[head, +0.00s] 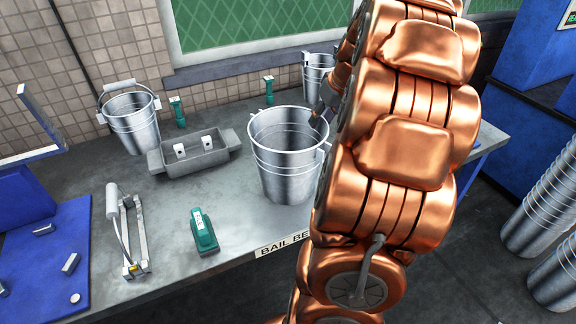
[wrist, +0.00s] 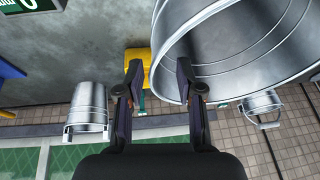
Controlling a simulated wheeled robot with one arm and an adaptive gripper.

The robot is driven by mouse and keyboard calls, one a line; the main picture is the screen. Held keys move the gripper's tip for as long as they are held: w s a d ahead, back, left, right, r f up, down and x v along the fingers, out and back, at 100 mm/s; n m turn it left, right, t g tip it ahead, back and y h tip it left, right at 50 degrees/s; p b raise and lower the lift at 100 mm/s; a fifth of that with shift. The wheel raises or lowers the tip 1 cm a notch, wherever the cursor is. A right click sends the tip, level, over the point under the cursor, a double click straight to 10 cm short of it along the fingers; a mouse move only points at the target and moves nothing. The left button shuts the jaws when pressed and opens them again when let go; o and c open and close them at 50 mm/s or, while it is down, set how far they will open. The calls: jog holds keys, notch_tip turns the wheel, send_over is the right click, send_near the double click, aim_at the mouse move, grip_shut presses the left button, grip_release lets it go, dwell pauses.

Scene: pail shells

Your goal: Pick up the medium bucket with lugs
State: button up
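Three metal buckets stand on the grey bench. The middle bucket (head: 284,165) is nearest, looks largest in the head view and has a lug on its right side. A smaller-looking bucket (head: 318,72) stands behind it, with lugs at its rim in the wrist view (wrist: 89,103). A bucket with a bail handle (head: 132,122) stands at the left. My gripper (wrist: 160,80) is open and empty. In the wrist view its fingers straddle the edge of the middle bucket (wrist: 245,50); contact is unclear. In the head view my arm partly hides the gripper near that bucket's right rim.
A grey tray (head: 190,162) holds small white pieces. A green device (head: 204,232) and a bail handle on a fixture (head: 130,235) lie toward the front left. Stacked buckets (head: 545,215) stand at the right. A tiled wall borders the bench behind.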

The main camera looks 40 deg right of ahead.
aim_at(309, 138)
jog(key=shift+d+p+x, duration=0.1)
jog(key=shift+p+x, duration=0.6)
jog(key=shift+x, duration=1)
jog(key=shift+d+p+x, duration=0.15)
jog(key=shift+p+x, duration=0.5)
jog(key=shift+x, duration=1.05)
jog(key=shift+w+r, duration=0.1)
jog(key=shift+w, duration=0.05)
grip_shut()
